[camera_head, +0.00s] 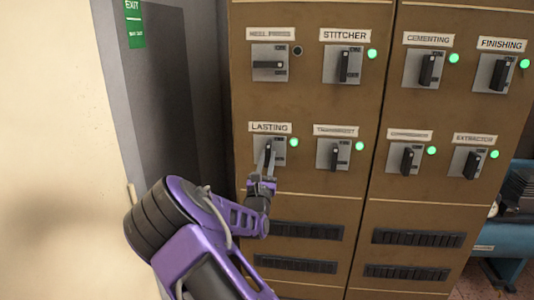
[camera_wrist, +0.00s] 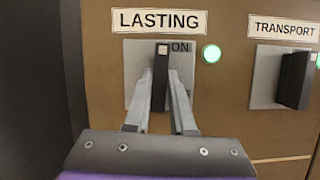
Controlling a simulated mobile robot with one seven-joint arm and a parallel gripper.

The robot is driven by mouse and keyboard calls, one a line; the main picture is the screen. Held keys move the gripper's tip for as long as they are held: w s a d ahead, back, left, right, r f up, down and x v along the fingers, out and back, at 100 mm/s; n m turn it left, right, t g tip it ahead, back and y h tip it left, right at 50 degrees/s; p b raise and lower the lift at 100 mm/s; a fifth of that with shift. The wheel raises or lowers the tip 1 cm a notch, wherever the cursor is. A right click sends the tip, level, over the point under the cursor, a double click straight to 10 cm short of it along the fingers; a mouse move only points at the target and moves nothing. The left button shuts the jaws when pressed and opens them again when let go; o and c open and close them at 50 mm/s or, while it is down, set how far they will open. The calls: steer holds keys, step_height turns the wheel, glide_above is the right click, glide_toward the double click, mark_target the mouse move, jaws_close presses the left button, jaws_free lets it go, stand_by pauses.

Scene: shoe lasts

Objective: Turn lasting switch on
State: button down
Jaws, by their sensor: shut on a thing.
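The lasting switch (camera_wrist: 160,64) is a black rotary handle on a grey plate under the "LASTING" label (camera_wrist: 160,20). Its handle stands upright, with its pale-marked end up beside the word "ON". The green lamp (camera_wrist: 211,53) to its right is lit. The switch plate also shows in the head view (camera_head: 258,152). My gripper (camera_wrist: 162,84) has one finger on each side of the handle and is shut on it. In the head view my gripper (camera_head: 268,158) is in front of the switch and hides part of it.
The transport switch (camera_wrist: 296,80) is close on the right. More switches, including the heel press (camera_head: 269,64) with its dark lamp (camera_head: 297,50), fill the brown cabinet (camera_head: 310,205). A grey door recess (camera_head: 180,100) and pale wall are at the left.

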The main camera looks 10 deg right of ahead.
steer(key=shift+n+y+p, duration=0.3)
steer(key=shift+n+p, duration=0.05)
steer(key=shift+n, duration=0.35)
steer(key=c, duration=0.8)
jaws_free()
steer(key=shift+o, duration=0.2)
steer(key=shift+s, duration=0.1)
steer(key=v, duration=1.7)
steer(key=shift+f, duration=0.35)
steer(key=shift+d+r, duration=0.1)
